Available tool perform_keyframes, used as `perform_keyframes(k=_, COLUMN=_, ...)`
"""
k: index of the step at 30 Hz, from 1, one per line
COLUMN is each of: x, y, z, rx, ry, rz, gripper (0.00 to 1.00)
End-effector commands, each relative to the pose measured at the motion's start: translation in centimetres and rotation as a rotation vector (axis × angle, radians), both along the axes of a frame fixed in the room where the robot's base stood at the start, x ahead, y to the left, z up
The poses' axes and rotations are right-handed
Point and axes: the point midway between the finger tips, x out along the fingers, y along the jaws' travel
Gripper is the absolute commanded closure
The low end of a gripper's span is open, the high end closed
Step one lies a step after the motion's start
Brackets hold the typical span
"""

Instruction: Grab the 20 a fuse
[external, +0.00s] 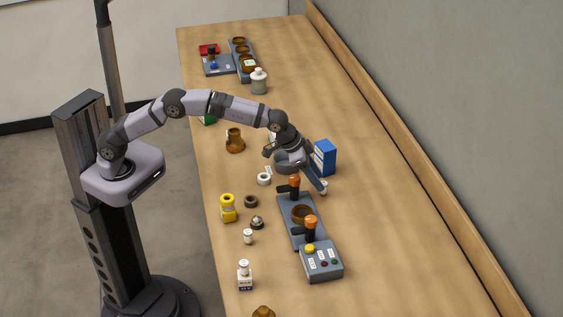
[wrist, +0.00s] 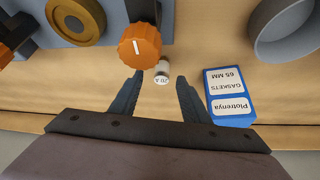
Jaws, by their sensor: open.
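The 20 A fuse (wrist: 162,74) is a small pale cylinder with a dark-lettered white label. It stands on the wooden table beside an orange-topped lever (wrist: 140,44) in the wrist view. A small pale piece by my fingertips in the external view (external: 323,187) appears to be the same fuse. My gripper (wrist: 159,79) is open and empty. Its two dark fingers point towards the fuse, one to each side of it in the picture. I cannot tell whether the fuse is between the fingertips in depth or just beyond them.
A blue gasket box (wrist: 231,96) stands close to the right finger; it also shows in the external view (external: 326,157). A grey cup or ring (wrist: 287,30) is at the upper right. A grey lever plate (external: 301,238) borders the fuse. Open table lies right of the box.

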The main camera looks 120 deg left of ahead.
Motion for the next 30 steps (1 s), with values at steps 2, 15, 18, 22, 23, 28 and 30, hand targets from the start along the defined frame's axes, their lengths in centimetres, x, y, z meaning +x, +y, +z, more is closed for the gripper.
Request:
perform_keyframes(k=2, x=0.1, y=0.2, z=-0.3, rx=-0.001, ry=0.001, rz=0.000, gripper=0.58)
perform_keyframes(k=15, x=1.8, y=1.6, z=-3.9, rx=-0.001, ry=0.001, rz=0.000, gripper=0.58)
perform_keyframes(k=18, x=1.9, y=1.7, z=-4.3, rx=-0.001, ry=0.001, rz=0.000, gripper=0.58)
perform_keyframes(k=22, x=1.9, y=1.7, z=-4.4, rx=-0.001, ry=0.001, rz=0.000, gripper=0.58)
perform_keyframes(k=23, x=1.9, y=1.7, z=-4.4, rx=-0.001, ry=0.001, rz=0.000, gripper=0.58)
perform_keyframes(k=28, x=1.9, y=1.7, z=-4.4, rx=-0.001, ry=0.001, rz=0.000, gripper=0.74)
perform_keyframes(k=30, x=1.9, y=1.7, z=-4.4, rx=-0.001, ry=0.001, rz=0.000, gripper=0.91)
